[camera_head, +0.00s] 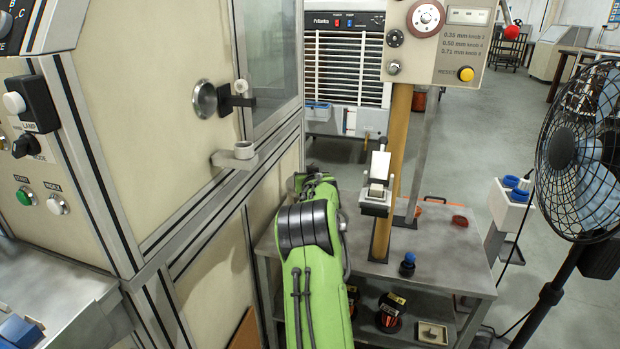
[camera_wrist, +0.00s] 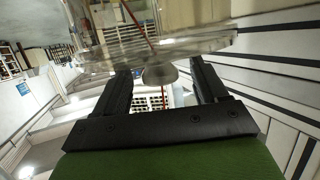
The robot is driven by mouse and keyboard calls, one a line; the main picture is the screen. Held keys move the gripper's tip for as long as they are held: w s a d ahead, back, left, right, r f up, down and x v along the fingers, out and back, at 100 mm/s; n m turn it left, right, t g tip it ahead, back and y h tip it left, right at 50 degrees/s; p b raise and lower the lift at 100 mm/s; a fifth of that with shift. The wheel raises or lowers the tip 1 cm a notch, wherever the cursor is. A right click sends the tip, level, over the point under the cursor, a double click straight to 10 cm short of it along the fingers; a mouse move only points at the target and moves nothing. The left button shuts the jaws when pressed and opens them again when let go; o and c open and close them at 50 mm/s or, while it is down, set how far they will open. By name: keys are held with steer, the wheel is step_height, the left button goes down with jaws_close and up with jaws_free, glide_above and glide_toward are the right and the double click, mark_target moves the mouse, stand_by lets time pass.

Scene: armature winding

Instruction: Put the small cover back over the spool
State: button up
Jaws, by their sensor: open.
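My gripper (camera_wrist: 162,90) shows in the wrist view with its two black fingers apart. A rounded grey knob-like piece (camera_wrist: 160,75) shows between the fingertips, under a wide glassy or metallic plate (camera_wrist: 190,44). I cannot tell whether either is the small cover, nor whether the fingers touch the knob. A thin red strand crosses the plate. In the head view the gripper is hidden beyond my green arm. A small device with a raised white flap (camera_head: 380,165) is on the yellow post. No spool can be identified with certainty.
A cream cabinet (camera_head: 160,120) with a protruding bracket (camera_head: 235,155) stands left of my arm. A grey table (camera_head: 440,250) holds the yellow post (camera_head: 393,150) and a blue-topped knob (camera_head: 407,265). A black fan (camera_head: 580,150) stands at right. Open floor lies behind the table.

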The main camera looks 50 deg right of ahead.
steer(key=p+v, duration=0.1)
steer(key=v, duration=1.4)
steer(key=shift+s+a+r, duration=0.2)
steer(key=shift+r, duration=0.1)
steer(key=s+a+r+n+g+y, duration=0.2)
steer(key=a+n+y, duration=0.45)
steer(key=a, duration=2.15)
steer(key=s+a+f+n+g+y, duration=0.1)
steer(key=s+a+f+g+y, duration=0.1)
steer(key=s+a, duration=0.55)
steer(key=s+a+f+n+g+y, duration=0.15)
steer(key=s+a, duration=0.35)
steer(key=s, duration=0.5)
step_height(320, 180, up, 15)
steer(key=p, duration=1.5)
steer(key=shift+w+r+t, duration=0.1)
steer(key=shift+t, duration=0.15)
